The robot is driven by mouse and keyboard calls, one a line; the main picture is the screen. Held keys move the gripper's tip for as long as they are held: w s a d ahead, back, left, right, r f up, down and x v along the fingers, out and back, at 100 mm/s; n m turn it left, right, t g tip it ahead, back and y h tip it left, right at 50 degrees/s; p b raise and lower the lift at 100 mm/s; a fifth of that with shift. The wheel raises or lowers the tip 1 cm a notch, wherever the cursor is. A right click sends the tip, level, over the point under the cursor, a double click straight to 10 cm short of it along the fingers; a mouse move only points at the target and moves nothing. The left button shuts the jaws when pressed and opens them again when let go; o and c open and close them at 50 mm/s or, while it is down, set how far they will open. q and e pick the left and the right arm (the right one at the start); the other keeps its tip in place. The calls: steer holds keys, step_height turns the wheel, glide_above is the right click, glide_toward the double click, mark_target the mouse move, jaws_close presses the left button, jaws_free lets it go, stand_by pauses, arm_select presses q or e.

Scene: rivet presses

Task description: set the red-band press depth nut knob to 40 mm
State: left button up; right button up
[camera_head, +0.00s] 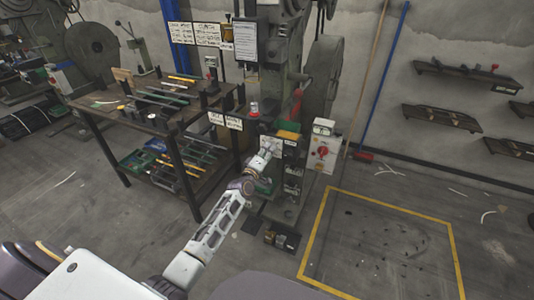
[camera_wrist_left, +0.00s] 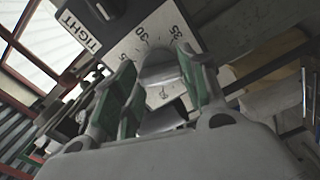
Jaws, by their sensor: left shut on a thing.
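My left arm reaches to the front of the press (camera_head: 287,60) in the head view, and my left gripper (camera_head: 266,154) is at a small pale plate there. In the left wrist view the gripper's two green-padded fingers (camera_wrist_left: 160,92) are shut on a grey, rounded knob (camera_wrist_left: 158,76). Behind it is a white scale plate (camera_wrist_left: 136,46) with the marks 30 and 35 readable. The fingers and knob cover the rest of the scale, so I cannot tell the setting. A dark part with a TIGHT label (camera_wrist_left: 78,30) is beside the plate. My right gripper is not in view.
A white control box (camera_head: 323,152) with a red knob stands right of my gripper. A bench (camera_head: 130,118) with tools is at the left. A yellow-outlined floor area (camera_head: 318,240) lies at the right front. Wall shelves (camera_head: 440,117) hang at the right.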

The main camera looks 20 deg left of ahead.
arm_select(q)
steer(key=o, duration=1)
steer(key=shift+s, duration=0.1)
steer(key=shift+s+a, duration=0.2)
steer(key=shift+s, duration=5.7)
